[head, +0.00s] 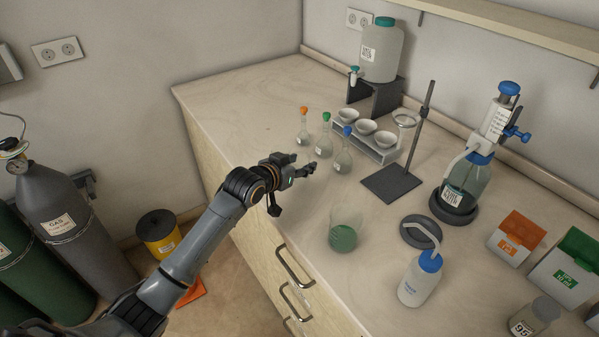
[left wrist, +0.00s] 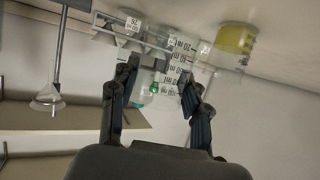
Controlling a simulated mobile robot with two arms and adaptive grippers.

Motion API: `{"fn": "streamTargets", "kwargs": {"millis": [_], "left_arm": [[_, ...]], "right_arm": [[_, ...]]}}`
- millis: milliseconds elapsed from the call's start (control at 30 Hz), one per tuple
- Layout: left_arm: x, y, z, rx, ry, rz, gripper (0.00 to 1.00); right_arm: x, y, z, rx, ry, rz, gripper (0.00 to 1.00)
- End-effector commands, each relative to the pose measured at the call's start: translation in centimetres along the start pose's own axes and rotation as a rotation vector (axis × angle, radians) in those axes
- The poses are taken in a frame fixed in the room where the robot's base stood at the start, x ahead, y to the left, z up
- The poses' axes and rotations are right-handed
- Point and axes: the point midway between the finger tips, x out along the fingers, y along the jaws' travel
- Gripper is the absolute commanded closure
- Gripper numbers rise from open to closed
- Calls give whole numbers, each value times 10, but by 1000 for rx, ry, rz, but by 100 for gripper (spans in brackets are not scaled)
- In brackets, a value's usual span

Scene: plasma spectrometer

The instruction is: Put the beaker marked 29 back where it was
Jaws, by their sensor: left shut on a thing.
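My left gripper (head: 300,170) is over the bench, in front of the small stoppered flasks. In the left wrist view, which is upside down, its fingers (left wrist: 160,98) close on a clear graduated glass beaker (left wrist: 180,72). The glass is barely visible in the head view, and I cannot read a 29 on it. Another beaker, with green liquid (head: 343,237), stands upright on the bench near the front edge, apart from the gripper. My right gripper is not in view.
Flasks with orange (head: 303,130), green (head: 326,135) and blue (head: 343,155) stoppers stand close by. Behind them is a rack with white bowls (head: 366,127). A stand (head: 392,184) and a wash bottle (head: 420,280) are to the right. The bench's left part is clear.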

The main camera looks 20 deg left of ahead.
Motion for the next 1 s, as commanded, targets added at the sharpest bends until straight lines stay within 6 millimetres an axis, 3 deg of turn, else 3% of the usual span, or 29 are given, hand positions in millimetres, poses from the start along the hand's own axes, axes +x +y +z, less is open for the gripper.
{"fn": "streamTargets", "kwargs": {"millis": [300,700,733,800,833,1000], "left_arm": [[18,-3,30,1,-1,-1,87],[20,-3,37,1,0,-1,87],[20,-3,36,1,0,-1,49],[20,-3,36,1,0,-1,35],[20,-3,36,1,0,-1,30],[20,-3,36,1,0,-1,30]], "right_arm": [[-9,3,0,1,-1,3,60],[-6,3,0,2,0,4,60],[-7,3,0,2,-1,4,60],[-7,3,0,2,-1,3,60],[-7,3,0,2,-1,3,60],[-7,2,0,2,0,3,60]]}}
